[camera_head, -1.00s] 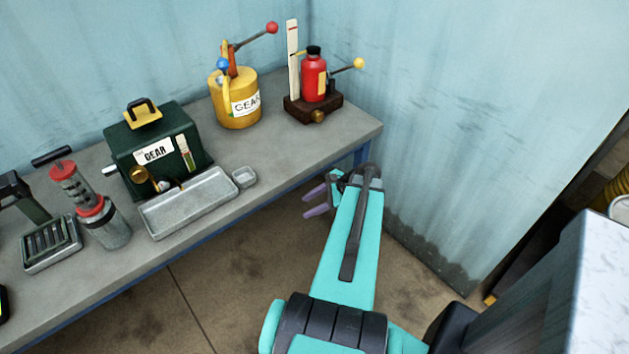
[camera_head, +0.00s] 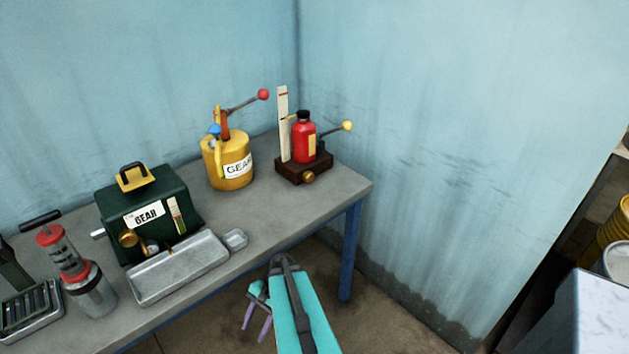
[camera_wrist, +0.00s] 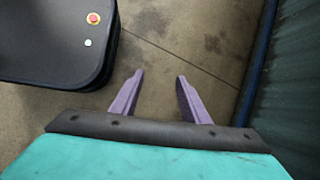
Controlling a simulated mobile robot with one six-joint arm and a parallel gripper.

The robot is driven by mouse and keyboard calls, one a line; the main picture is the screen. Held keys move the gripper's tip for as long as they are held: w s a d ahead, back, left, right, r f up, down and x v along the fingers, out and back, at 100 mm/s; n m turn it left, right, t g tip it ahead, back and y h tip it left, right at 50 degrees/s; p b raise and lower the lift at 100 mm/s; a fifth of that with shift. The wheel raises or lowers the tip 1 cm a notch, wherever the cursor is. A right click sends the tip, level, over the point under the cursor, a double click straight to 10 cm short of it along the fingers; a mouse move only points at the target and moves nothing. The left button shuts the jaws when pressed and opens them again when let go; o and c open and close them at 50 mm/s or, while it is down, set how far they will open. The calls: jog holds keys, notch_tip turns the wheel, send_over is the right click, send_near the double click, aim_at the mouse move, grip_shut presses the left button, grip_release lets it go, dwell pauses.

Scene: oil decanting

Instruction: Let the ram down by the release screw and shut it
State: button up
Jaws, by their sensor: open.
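The red bottle jack (camera_head: 304,142) stands upright on a dark brown base (camera_head: 290,170) at the right end of the bench. A brass knob (camera_head: 308,177), which looks like the release screw, sits low on the front of the base. A lever with a yellow ball (camera_head: 347,125) sticks out to the right. A white marked scale (camera_head: 283,125) stands upright at its left. The ram's height is hard to tell. My gripper (camera_head: 256,326) is below and in front of the bench edge, apart from the jack. In the wrist view its purple fingers (camera_wrist: 155,97) are spread and empty over the floor.
The bench (camera_head: 262,213) also holds a yellow GEAR can (camera_head: 227,165), a green GEAR box (camera_head: 145,215), a metal tray (camera_head: 180,270), a small dish (camera_head: 235,239) and a red-banded pump (camera_head: 80,275). Walls close the corner behind the jack. Bare bench lies before it.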

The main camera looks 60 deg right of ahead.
jog(key=s+a+f+n+g+h, duration=0.3)
jog(key=s+a+f+n, duration=0.2)
jog(key=a+n, duration=0.3)
jog(key=s+a+f+n+g+h, duration=0.3)
jog(key=s+a+n, duration=0.5)
jog(key=a, duration=0.4)
notch_tip(320, 180, down, 2)
jog(key=shift+s+n+g, duration=0.25)
jog(key=shift+n+g, duration=0.45)
jog(key=shift+n, duration=0.1)
jog(key=shift+c, duration=0.5)
